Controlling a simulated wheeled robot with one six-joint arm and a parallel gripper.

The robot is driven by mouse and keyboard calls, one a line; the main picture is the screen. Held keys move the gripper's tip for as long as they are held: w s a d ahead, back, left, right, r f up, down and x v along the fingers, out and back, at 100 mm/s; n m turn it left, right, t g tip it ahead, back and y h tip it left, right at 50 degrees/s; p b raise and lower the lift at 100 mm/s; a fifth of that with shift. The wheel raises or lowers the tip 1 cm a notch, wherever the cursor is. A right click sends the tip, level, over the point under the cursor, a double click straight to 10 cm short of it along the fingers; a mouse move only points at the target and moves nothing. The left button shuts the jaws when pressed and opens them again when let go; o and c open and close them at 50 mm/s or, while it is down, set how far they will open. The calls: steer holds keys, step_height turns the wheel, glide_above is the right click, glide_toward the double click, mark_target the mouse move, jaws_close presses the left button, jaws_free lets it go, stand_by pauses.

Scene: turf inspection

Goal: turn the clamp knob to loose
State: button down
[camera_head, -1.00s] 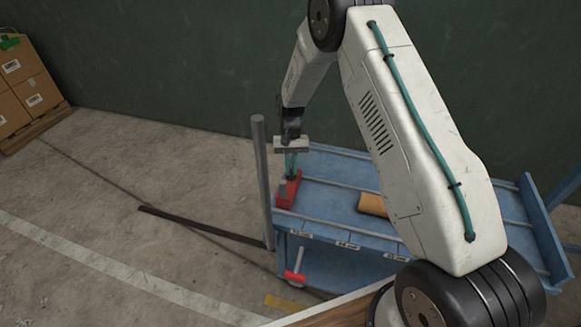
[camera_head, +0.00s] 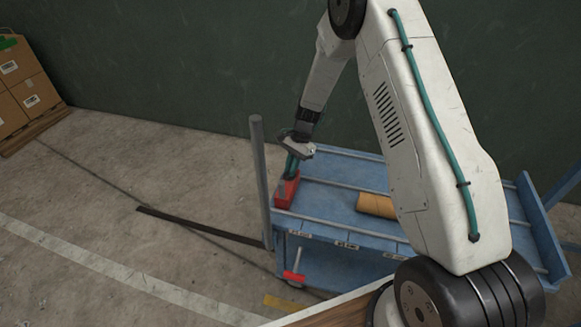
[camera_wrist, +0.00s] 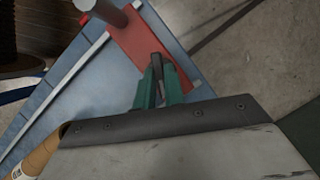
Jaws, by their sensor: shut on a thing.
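The red clamp block (camera_head: 287,190) sits at the left end of the blue cart's top. In the wrist view the red block (camera_wrist: 140,42) has a grey cylinder (camera_wrist: 112,14) at its far end. My gripper (camera_head: 290,172) leans over the block, with its teal fingers pointing down to it. In the wrist view my gripper (camera_wrist: 157,66) is shut, its dark fingertips close together over the near part of the block. It is shut on the clamp knob, which the fingers mostly hide, so its turn position cannot be read.
The blue cart (camera_head: 330,170) has raised rails and a grey upright post (camera_head: 261,180) close to the left of the gripper. An orange-brown roll (camera_head: 375,205) lies on the cart to the right. Boxes (camera_head: 25,90) stand far left. The floor on the left is mostly clear.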

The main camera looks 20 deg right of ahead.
mark_target(297, 172)
steer(key=shift+w+r+m, duration=0.1)
steer(key=shift+m, duration=0.3)
steer(key=c, duration=1.5)
jaws_free()
steer(key=v, duration=0.7)
steer(key=shift+d+r, duration=0.2)
steer(key=shift+r, duration=0.1)
steer(key=s+r+n+t+h, duration=0.1)
steer(key=s+r+n, duration=0.3)
steer(key=s+r, duration=0.6)
steer(key=s+r+n+t+h, duration=0.1)
steer(key=s+r+n, duration=0.4)
steer(key=s+r, duration=0.5)
steer(key=s+r+n+t+h, duration=0.1)
steer(key=s+r+n, duration=0.3)
steer(key=s+r, duration=0.6)
steer(key=shift+s+a+h, duration=0.1)
steer(key=shift+s+h, duration=0.15)
steer(key=shift+s, duration=2.2)
steer(key=shift+s+a+h, duration=0.1)
steer(key=shift+s+h, duration=0.15)
steer(key=shift+s, duration=2.2)
